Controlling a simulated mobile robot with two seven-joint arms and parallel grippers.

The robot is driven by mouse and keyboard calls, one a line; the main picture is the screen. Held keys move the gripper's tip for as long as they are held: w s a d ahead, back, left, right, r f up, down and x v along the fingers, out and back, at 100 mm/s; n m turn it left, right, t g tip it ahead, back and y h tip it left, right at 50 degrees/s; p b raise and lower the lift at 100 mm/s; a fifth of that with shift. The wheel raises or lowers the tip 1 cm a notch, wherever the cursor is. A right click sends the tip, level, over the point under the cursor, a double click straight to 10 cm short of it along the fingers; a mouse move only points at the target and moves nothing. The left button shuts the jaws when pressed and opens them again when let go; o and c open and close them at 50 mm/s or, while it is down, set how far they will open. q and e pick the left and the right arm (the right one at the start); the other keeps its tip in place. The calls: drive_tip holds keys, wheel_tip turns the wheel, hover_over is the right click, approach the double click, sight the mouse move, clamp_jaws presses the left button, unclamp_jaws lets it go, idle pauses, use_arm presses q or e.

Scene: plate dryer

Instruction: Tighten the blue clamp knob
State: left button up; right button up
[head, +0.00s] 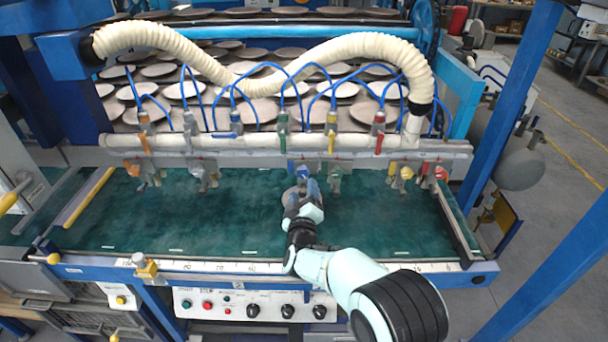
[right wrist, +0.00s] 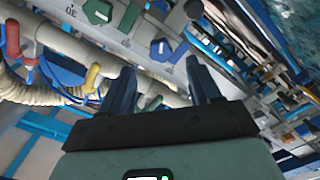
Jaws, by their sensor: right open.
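The blue clamp knob (head: 291,166) is on the clamp below the white pipe, near the middle of the dryer in the head view. In the right wrist view a blue knob (right wrist: 160,49) shows on a grey rail, beyond and between my fingertips. My right gripper (head: 308,186) is over the green bed, just in front of and slightly right of the knob. Its two fingers (right wrist: 158,78) are apart with nothing between them. They look apart from the knob, though the exact gap is hard to judge. My left gripper is not in view.
Other clamps with orange, yellow and red knobs hang along the white pipe (head: 248,142). A green knob (right wrist: 97,12) is near the blue one. A ribbed cream hose (head: 265,83) and thin blue tubes are above. The green bed (head: 200,225) is mostly clear.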

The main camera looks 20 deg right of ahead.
sight(304, 175)
drive_tip(key=p+x, duration=0.1)
drive_tip(key=x, duration=0.5)
drive_tip(key=shift+w, duration=0.15)
drive_tip(key=shift+w+d+f+p, duration=0.15)
drive_tip(key=shift+w+p, duration=0.15)
drive_tip(key=shift+w, duration=0.2)
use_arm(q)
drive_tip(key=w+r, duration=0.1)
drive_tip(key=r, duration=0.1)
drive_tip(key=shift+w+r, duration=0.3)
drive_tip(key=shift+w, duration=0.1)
use_arm(e)
drive_tip(key=c, duration=1.1)
